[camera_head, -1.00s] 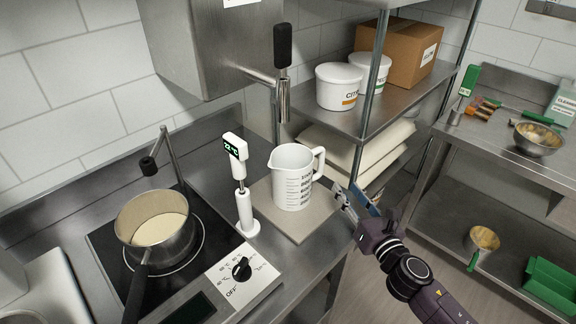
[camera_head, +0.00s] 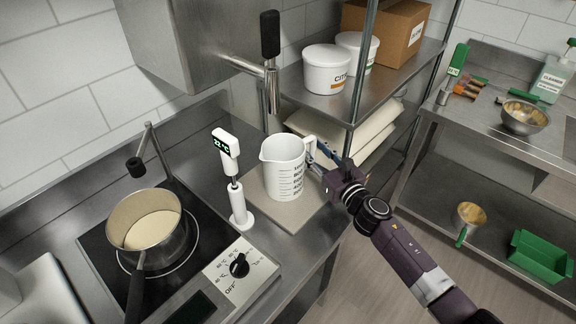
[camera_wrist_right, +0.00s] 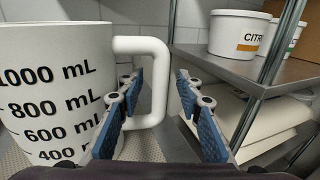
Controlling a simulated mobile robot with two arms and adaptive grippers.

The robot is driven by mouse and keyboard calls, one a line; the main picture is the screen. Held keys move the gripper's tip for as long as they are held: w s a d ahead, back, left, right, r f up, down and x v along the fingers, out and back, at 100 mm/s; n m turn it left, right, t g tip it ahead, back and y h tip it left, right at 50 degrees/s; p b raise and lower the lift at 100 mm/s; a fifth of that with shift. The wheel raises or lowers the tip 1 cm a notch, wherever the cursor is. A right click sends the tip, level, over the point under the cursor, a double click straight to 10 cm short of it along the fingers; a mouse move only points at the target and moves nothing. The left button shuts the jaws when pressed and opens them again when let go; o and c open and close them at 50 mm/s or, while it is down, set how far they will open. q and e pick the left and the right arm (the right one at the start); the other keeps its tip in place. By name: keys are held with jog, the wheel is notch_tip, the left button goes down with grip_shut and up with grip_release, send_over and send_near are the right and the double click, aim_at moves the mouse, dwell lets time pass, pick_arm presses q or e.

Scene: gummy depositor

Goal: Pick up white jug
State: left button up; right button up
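The white jug (camera_head: 284,172) stands upright on a light square board (camera_head: 256,189) on the steel counter, with black volume marks on its side and its handle to the right. In the right wrist view the jug (camera_wrist_right: 52,85) fills the left side. Its handle (camera_wrist_right: 158,70) shows in the gap between the fingers of my right gripper (camera_wrist_right: 160,90). The fingers are apart, and I see no grip on the handle. In the head view my right gripper (camera_head: 318,164) is at the handle side and partly hides it. My left gripper is not in view.
A white thermometer on a stand (camera_head: 234,180) is close left of the jug. A pot (camera_head: 146,224) sits on the hot plate. A steel spout with a black handle (camera_head: 271,75) hangs behind the jug. A shelf post (camera_head: 362,70) and white tubs (camera_head: 327,70) are behind right.

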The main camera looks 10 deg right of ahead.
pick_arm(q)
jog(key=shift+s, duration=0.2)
pick_arm(e)
grip_shut()
jog(key=shift+r, duration=0.25)
dwell(0.3)
